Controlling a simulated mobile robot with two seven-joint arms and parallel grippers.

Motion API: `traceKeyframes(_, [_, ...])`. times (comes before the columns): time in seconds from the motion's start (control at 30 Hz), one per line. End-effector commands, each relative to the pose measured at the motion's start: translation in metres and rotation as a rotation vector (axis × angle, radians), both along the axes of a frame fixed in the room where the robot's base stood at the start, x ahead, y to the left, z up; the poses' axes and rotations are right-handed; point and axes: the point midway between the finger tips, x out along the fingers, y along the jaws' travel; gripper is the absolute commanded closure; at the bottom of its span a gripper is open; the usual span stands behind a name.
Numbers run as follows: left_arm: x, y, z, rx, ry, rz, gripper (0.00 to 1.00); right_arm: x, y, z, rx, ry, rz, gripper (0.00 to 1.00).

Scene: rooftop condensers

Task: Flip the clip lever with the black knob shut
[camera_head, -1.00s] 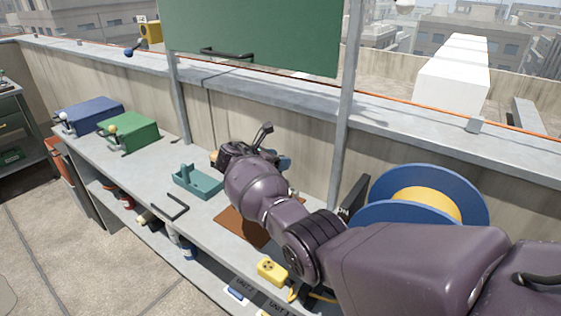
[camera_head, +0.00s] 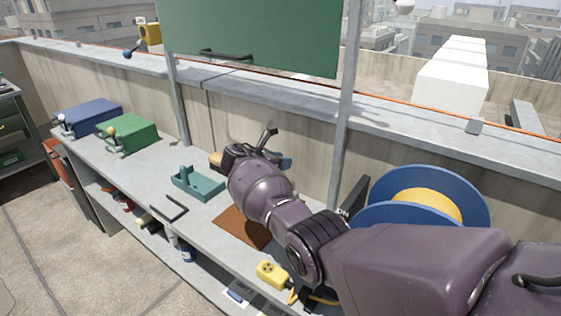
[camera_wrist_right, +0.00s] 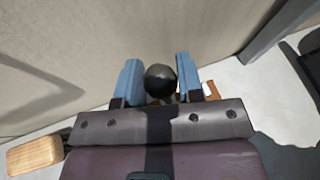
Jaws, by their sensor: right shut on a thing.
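The black knob (camera_wrist_right: 160,79) shows in the right wrist view as a dark ball between the two blue fingers of my right gripper (camera_wrist_right: 157,72). The gripper is shut on it, one finger on each side. The lever under the knob and its clip are hidden behind the gripper. In the head view my right gripper (camera_head: 272,158) is at the back of the bench near the wall, mostly covered by my own wrist. The knob cannot be made out there. My left gripper is not in view.
A teal tray (camera_head: 207,191) and a brown mat (camera_head: 236,228) lie nearby. A green box (camera_head: 132,133) and a blue box (camera_head: 92,115) with knobbed levers stand at left. A blue reel (camera_head: 380,180), yellow device (camera_head: 270,272) and post (camera_head: 346,110) are at right.

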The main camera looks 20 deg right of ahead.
Motion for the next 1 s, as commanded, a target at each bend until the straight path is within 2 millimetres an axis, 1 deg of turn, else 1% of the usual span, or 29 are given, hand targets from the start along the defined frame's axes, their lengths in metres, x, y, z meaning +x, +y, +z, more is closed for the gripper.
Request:
traceKeyframes(0.17, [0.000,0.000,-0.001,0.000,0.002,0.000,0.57,-0.001,0.001,0.000,-0.014,-0.007,0.000,1.00])
traceKeyframes(0.37, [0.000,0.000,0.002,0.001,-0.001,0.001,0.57,-0.006,0.008,-0.001,-0.084,-0.045,0.001,1.00])
traceKeyframes(0.57, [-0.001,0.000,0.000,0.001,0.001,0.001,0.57,-0.012,0.021,-0.003,-0.206,-0.119,0.003,1.00])
traceKeyframes(0.83, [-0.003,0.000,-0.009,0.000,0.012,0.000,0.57,-0.022,0.037,-0.010,-0.377,-0.217,0.002,1.00])
traceKeyframes(1.0, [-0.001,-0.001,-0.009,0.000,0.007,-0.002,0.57,-0.026,0.044,-0.014,-0.457,-0.265,0.001,1.00])
